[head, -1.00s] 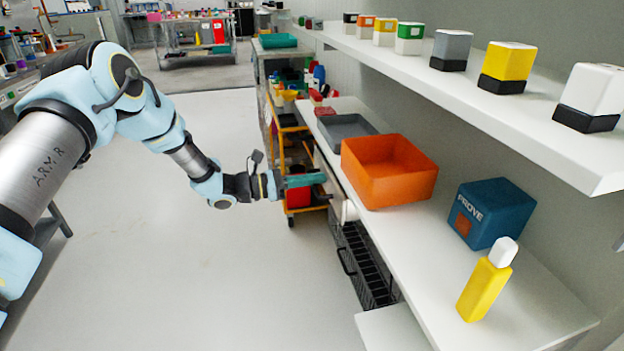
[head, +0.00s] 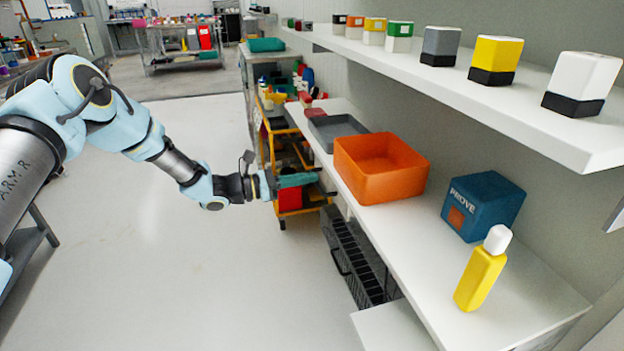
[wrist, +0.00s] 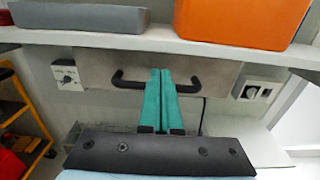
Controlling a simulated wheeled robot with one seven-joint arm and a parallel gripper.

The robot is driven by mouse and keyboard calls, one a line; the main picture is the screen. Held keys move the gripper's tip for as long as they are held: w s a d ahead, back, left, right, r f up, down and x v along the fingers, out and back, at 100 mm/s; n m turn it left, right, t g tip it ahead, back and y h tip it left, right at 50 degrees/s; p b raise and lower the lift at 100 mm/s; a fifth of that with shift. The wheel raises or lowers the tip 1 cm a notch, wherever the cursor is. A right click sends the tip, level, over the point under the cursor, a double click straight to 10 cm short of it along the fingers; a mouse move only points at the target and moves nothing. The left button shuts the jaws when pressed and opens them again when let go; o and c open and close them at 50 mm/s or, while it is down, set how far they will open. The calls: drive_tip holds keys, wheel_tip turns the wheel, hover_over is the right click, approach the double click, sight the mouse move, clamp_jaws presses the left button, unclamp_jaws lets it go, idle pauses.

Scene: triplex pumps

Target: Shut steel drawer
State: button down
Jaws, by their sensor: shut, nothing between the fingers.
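The steel drawer (wrist: 102,72) is a grey metal front with a black bar handle (wrist: 130,84), just under the white counter in the wrist view. I cannot tell from this angle whether its front sits flush. My gripper (wrist: 160,72) has green fingers pressed together and empty. In the head view my gripper (head: 316,179) is low beside the counter's front edge, and the drawer is mostly hidden there.
The white counter (head: 420,255) carries an orange bin (head: 380,185), a grey tray (head: 335,128), a blue box (head: 483,207) and a yellow bottle (head: 480,275). A black wire rack (head: 358,265) is below. A yellow cart (head: 280,150) stands behind my gripper.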

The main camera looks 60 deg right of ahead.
drive_tip(key=v, duration=1.1)
drive_tip(key=shift+b, duration=0.3)
drive_tip(key=shift+a, duration=0.1)
drive_tip(key=w+a+r+m+t+y, duration=0.1)
drive_tip(key=w+a+m+t+y, duration=0.15)
drive_tip(key=a, duration=0.85)
drive_tip(key=w+a+m+t+y, duration=0.2)
drive_tip(key=w+a+t+y, duration=0.15)
drive_tip(key=a, duration=0.75)
drive_tip(key=w+a+r+m+t+y, duration=0.1)
drive_tip(key=w+a+m+t+y, duration=0.2)
drive_tip(key=a, duration=0.8)
drive_tip(key=s+a+r+m+t+y, duration=0.1)
drive_tip(key=a+r+m+t+y, duration=0.15)
drive_tip(key=a, duration=0.85)
drive_tip(key=s+a+r+m+t+y, duration=0.15)
drive_tip(key=a+r, duration=0.25)
drive_tip(key=a, duration=0.7)
wheel_tip(320, 180, up, 15)
drive_tip(key=p, duration=1.6)
drive_tip(key=shift+w+r+y, duration=0.15)
drive_tip(key=shift+w+y, duration=0.15)
drive_tip(key=shift+w, duration=0.05)
